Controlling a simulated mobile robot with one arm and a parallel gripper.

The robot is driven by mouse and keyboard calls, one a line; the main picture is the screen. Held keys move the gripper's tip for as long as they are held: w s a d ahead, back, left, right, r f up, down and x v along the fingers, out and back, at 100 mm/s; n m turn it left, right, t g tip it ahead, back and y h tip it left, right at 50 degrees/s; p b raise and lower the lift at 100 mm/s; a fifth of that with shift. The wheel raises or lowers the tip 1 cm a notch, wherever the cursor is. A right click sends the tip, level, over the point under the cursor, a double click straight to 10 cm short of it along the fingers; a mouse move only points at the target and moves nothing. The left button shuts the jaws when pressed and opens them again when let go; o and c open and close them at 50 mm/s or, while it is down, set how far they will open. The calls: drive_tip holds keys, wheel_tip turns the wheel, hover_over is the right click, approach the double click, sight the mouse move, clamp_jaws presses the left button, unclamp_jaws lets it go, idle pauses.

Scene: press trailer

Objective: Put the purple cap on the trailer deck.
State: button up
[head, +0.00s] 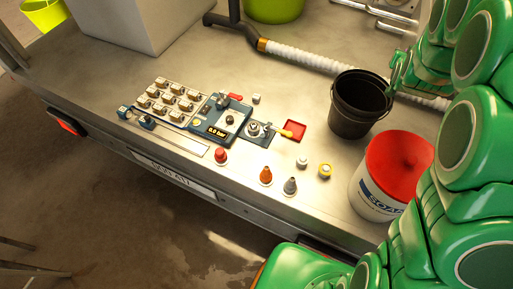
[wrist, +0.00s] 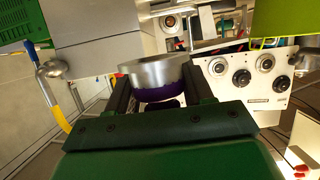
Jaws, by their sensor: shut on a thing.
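My gripper (wrist: 154,77) is shut on the purple cap (wrist: 160,92) in the wrist view. The cap sits between the two dark fingers, with a silver round part on top and a purple band below it. I cannot make out the cap in the head view, where my green arm fills the right side. The trailer deck (head: 190,75) is a broad grey metal surface in the head view.
Free deck lies behind the device.

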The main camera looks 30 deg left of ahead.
drive_tip(key=s+a+r, duration=0.1)
drive_tip(key=s+a, duration=0.3)
drive_tip(key=a, duration=0.5)
drive_tip(key=s+a+r, duration=0.1)
drive_tip(key=s+a, duration=0.3)
drive_tip(key=a, duration=0.5)
drive_tip(key=s+a+r, duration=0.1)
drive_tip(key=s+a, duration=0.4)
drive_tip(key=a, duration=0.4)
hover_over(245, 165)
wheel_tip(245, 165, down, 4)
wheel_tip(245, 165, down, 18)
drive_tip(key=shift+f, duration=0.15)
drive_tip(key=shift+w, duration=0.1)
drive_tip(key=shift+f, duration=4.8)
drive_tip(key=shift+f, duration=0.2)
drive_tip(key=o, duration=1.1)
